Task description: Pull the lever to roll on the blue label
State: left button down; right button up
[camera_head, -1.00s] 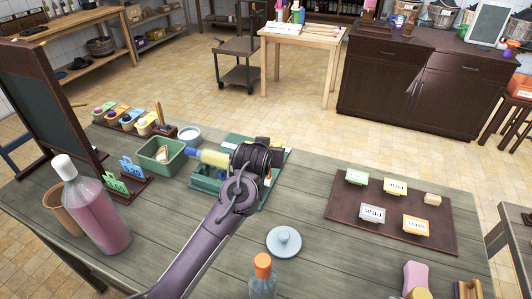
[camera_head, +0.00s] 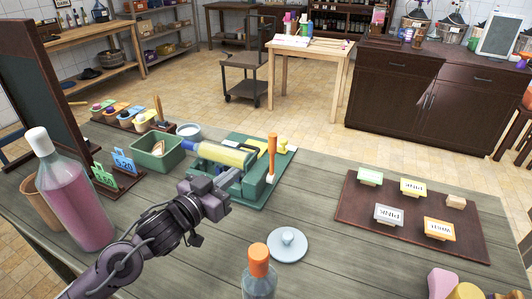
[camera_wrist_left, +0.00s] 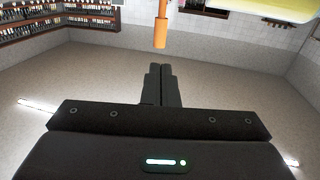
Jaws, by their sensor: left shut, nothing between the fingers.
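The green labelling machine (camera_head: 265,200) sits on the grey table. A bottle with pale yellow contents (camera_head: 222,154) and a blue neck end lies across its rollers. The lever, with an orange handle (camera_head: 272,152), stands upright at the machine's right side. In the left wrist view the orange handle (camera_wrist_left: 161,25) hangs into the top, just beyond my fingertips. My left gripper (camera_head: 226,183) is shut and empty, in front of the machine and left of the lever, apart from the handle. I cannot make out a blue label on the bottle. My right gripper is out of view.
A green bin (camera_head: 157,152) and a white bowl (camera_head: 189,131) stand left of the machine. A tall pink bottle (camera_head: 72,195) stands at the left. A blue-grey lid (camera_head: 287,246) and an orange-capped bottle (camera_head: 259,272) are near the front. A brown mat (camera_head: 360,232) holds label blocks.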

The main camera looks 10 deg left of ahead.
aim_at(270, 144)
pick_arm(q)
jog(key=p+x, duration=0.3)
jog(key=x, duration=0.9)
jog(key=shift+w+d, duration=0.15)
jog(key=shift+w+d+f, duration=0.1)
jog(key=shift+w+d, duration=0.05)
jog(key=shift+w, duration=0.15)
